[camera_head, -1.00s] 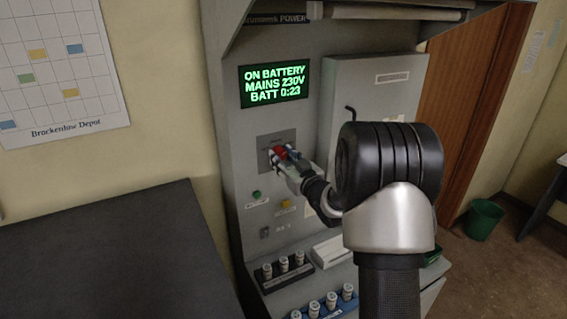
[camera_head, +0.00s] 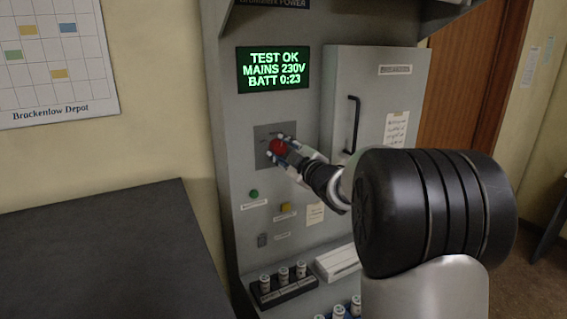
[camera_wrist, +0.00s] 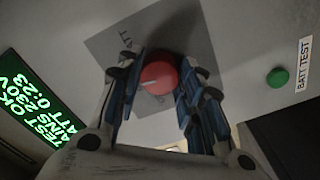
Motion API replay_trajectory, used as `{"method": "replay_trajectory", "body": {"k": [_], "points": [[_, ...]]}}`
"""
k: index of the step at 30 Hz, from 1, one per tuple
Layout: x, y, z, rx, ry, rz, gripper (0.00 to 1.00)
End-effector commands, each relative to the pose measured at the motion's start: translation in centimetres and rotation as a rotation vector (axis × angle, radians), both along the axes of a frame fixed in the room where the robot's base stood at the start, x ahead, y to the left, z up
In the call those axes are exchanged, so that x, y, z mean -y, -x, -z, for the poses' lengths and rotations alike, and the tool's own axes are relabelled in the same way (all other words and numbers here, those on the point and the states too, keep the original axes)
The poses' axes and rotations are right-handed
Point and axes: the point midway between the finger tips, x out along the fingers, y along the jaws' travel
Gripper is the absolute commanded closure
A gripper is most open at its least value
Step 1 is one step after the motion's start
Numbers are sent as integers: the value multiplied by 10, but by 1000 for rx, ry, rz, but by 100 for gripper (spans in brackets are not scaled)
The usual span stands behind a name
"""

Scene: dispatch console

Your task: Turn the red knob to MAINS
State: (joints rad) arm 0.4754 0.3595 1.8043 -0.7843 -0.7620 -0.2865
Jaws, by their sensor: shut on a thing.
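The red knob (camera_head: 278,147) sits on a darker grey plate (camera_head: 262,158) on the console front, below the display (camera_head: 274,69). My gripper (camera_head: 282,150) is shut on the knob, reaching in from the right. In the wrist view the knob (camera_wrist: 158,77) lies between the blue-padded fingers of my gripper (camera_wrist: 158,82). A pale line on the knob points to the lower left of that view. A BATT label shows on the plate above and left of the knob; I cannot read a MAINS label there. The display reads TEST OK, MAINS 230V, BATT 0:23.
A green button (camera_head: 253,194) and a yellow button (camera_head: 286,208) sit below the plate. A cabinet door (camera_head: 375,75) with a black handle (camera_head: 353,125) is to the right. A rack of small cylinders (camera_head: 284,285) stands on the lower ledge. A dark table (camera_head: 110,250) fills the lower left.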

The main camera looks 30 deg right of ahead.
Motion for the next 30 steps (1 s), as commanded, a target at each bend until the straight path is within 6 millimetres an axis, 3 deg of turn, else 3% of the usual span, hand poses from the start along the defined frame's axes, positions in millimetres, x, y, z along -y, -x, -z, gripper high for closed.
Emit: {"method": "replay_trajectory", "body": {"k": [9,25,26,30], "points": [[0,0,3,0,115,0,89],[0,0,2,0,135,-1,89],[0,0,2,0,135,-1,64],[0,0,1,1,135,0,55]]}}
